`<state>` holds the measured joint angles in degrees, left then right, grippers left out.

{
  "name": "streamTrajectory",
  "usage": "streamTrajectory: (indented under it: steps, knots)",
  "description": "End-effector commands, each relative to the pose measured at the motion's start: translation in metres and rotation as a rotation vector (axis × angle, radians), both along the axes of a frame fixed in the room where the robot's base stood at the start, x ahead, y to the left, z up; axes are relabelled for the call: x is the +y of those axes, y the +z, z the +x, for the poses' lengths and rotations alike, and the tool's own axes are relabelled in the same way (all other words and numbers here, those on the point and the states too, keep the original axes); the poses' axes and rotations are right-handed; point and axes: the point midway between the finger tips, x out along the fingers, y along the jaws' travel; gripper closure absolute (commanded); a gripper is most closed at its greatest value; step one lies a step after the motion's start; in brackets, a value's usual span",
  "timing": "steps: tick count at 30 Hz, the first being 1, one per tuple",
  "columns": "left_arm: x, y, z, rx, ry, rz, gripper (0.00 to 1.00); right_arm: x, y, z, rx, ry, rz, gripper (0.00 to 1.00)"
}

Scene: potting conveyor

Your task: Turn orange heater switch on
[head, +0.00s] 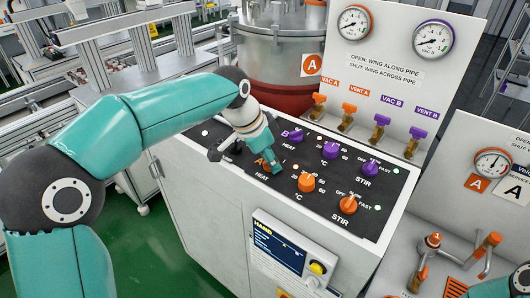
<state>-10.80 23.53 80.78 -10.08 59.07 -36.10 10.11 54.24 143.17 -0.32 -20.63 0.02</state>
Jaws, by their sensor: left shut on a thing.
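My left gripper (270,160) comes in from the left and points down at the panel. It is shut on the orange heater switch (266,168), the orange knob marked A above the word HEAT. The fingers cover much of this knob, so its exact setting cannot be told. The purple heater switch (293,137), marked B, stands just behind and to the right, apart from the fingers. My right gripper does not show.
The black panel (330,202) also bears an orange °C knob (306,182), an orange STIR knob (348,205) and purple knobs (330,150). Orange and purple valves (347,116) stand behind. A display box (290,254) hangs on the cabinet front. Green floor (150,250) is open at lower left.

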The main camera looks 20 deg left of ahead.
Motion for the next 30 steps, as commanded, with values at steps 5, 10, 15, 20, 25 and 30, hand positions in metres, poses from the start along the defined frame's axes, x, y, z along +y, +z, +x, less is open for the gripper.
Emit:
streamTrajectory:
  steps: [5,10,15,20,25,30]
  knots:
    - [0.0051,0.0019,0.0019,-0.009,-0.035,0.014,0.99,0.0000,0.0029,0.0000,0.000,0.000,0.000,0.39]
    - [0.0056,0.0019,0.0021,-0.012,-0.047,0.016,0.99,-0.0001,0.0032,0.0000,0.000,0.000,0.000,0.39]
    - [0.0058,0.0021,0.0023,-0.013,-0.046,0.016,0.99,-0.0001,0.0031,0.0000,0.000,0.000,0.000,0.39]
    - [0.0059,0.0025,0.0025,-0.014,-0.045,0.014,0.57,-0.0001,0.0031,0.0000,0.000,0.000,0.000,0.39]
    - [0.0044,0.0020,0.0018,-0.011,-0.046,0.013,0.39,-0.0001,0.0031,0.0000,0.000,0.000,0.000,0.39]
    - [0.0032,0.0012,0.0012,-0.008,-0.047,0.011,0.39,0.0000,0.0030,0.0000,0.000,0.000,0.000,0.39]
